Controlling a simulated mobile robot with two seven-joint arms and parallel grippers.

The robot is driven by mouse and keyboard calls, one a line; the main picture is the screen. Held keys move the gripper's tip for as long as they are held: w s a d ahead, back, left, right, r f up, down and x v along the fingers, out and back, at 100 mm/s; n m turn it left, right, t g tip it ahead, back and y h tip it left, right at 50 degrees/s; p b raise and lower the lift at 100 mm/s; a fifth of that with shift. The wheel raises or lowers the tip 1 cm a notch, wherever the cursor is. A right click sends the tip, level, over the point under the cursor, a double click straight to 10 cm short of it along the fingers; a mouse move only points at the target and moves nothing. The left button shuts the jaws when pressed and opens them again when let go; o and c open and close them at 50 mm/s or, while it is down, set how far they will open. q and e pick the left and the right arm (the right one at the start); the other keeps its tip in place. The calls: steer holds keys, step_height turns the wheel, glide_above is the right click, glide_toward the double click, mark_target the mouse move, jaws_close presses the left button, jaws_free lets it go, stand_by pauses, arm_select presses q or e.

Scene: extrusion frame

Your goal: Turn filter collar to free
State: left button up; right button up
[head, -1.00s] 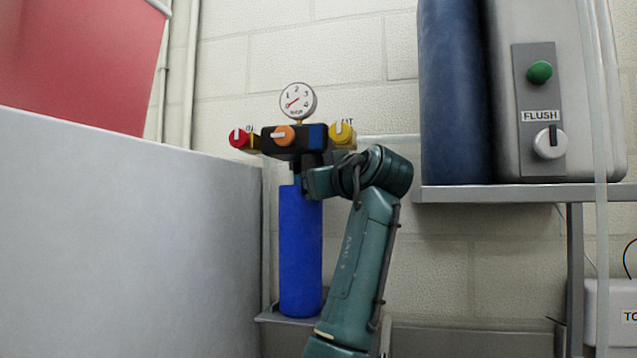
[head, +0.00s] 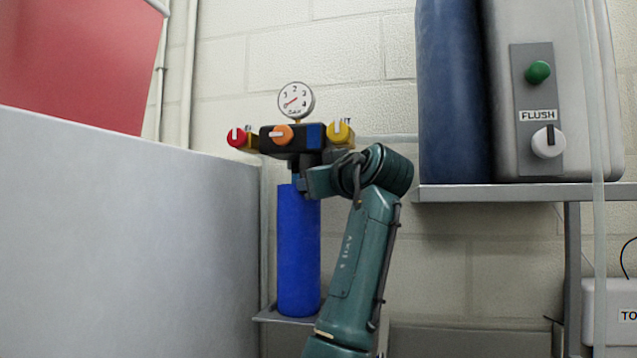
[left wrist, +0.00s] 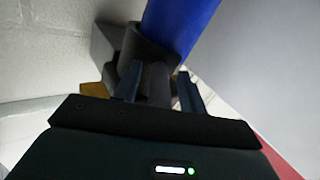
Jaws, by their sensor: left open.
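My left gripper (left wrist: 160,84) is open, with one finger on each side of the stem. I cannot tell whether the fingers touch it. In the head view my left wrist hides much of the junction between filter and block. My right gripper is not in view.
A grey panel (head: 120,230) stands left. At right, a shelf (head: 520,192) bears a dark blue cylinder (head: 455,90) and a FLUSH box (head: 590,100).

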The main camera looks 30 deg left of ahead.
arm_select(q)
steer(key=b+v, duration=0.3)
steer(key=v, duration=1)
steer(key=shift+b, duration=0.4)
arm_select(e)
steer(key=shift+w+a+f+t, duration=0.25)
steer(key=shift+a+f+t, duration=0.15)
